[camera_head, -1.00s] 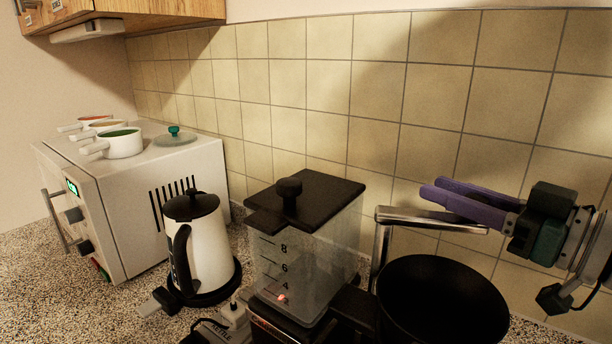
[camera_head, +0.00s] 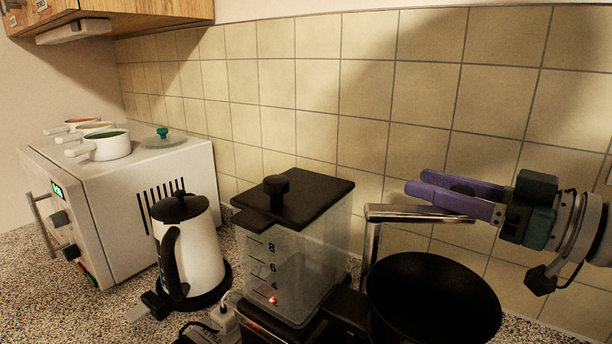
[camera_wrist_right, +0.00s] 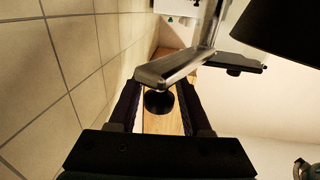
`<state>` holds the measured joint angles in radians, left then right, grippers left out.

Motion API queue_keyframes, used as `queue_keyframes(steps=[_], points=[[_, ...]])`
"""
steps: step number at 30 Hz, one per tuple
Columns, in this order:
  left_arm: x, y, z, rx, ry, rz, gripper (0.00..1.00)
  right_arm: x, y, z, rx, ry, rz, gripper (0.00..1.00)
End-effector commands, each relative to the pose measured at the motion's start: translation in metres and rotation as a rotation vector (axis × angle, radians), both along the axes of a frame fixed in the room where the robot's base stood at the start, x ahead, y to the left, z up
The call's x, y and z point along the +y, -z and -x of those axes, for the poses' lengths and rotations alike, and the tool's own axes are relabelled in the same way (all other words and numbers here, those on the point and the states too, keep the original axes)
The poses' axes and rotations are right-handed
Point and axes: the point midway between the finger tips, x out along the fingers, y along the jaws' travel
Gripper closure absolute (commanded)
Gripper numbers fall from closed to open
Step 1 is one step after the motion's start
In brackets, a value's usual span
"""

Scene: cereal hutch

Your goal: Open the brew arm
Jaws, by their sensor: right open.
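The brew arm (camera_head: 415,213) is a chrome arm on an upright post, reaching right over the coffee maker's round black basket (camera_head: 436,290). It also shows in the right wrist view (camera_wrist_right: 180,66), with a dark round part (camera_wrist_right: 158,102) near its end. My right gripper (camera_head: 418,182), with purple fingers, is open beside and partly above the arm in the head view. In the right wrist view its fingers (camera_wrist_right: 160,95) lie on either side of the arm's end and dark part. I cannot tell whether they touch. My left gripper is not in view.
The coffee maker's clear tank (camera_head: 290,265) with a black lid stands left of the arm. A white kettle (camera_head: 195,250) and a white oven (camera_head: 120,200) with pots on top stand further left. The tiled wall (camera_head: 390,120) is close behind.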

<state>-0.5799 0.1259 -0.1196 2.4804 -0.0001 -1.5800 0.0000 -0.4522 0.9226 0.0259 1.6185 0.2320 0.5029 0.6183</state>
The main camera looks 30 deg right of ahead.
Motion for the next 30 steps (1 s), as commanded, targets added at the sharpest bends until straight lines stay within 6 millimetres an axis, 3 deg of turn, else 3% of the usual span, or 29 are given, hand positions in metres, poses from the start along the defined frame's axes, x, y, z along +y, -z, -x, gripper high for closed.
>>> queue_keyframes(steps=[3, 14, 30], points=[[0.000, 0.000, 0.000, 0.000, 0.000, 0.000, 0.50, 0.000, 0.000, 0.000, 0.000, 0.001, 0.000, 0.37], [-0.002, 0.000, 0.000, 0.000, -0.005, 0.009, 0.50, -0.002, 0.001, 0.005, 0.002, 0.001, 0.000, 0.37], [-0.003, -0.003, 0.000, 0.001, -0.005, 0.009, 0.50, -0.028, 0.002, 0.080, 0.005, 0.003, 0.000, 0.37]])
